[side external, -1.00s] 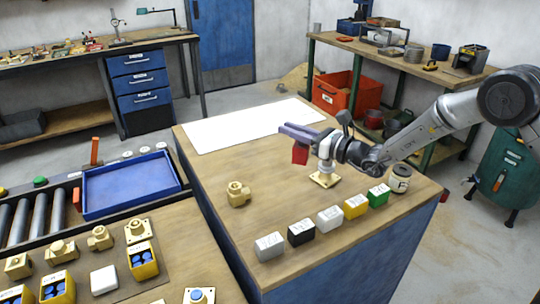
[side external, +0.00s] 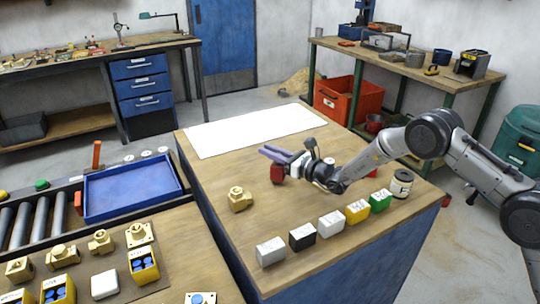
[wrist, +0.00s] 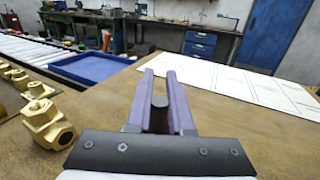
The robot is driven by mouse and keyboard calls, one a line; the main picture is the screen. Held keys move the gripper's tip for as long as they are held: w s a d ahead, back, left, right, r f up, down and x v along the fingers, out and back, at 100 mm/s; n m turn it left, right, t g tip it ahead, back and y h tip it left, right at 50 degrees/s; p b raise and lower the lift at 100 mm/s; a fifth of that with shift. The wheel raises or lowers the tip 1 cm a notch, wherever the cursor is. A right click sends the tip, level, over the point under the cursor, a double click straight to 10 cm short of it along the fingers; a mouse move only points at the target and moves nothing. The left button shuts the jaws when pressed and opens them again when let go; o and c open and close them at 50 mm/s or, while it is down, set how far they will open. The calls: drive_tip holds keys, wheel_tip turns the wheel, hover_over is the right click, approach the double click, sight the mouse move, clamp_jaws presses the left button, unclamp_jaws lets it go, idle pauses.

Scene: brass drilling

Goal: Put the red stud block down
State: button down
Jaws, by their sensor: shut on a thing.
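The red stud block (side external: 277,174) hangs below the purple fingers of my gripper (side external: 273,155) in the side view, low over the wooden bench. I cannot tell whether its underside touches the bench. My gripper is shut on it.
A brass fitting (side external: 239,198) stands left of the red block. A row of blocks, grey (side external: 270,251), black (side external: 302,236), white (side external: 330,222), yellow (side external: 357,211) and green (side external: 380,201), lines the front edge. A white sheet (side external: 250,130) lies behind.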

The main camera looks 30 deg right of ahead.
drive_tip(key=shift+w+f, duration=0.1)
drive_tip(key=shift+f, duration=0.35)
drive_tip(key=c, duration=1.3)
unclamp_jaws()
drive_tip(key=shift+f, duration=0.4)
drive_tip(key=o, duration=0.5)
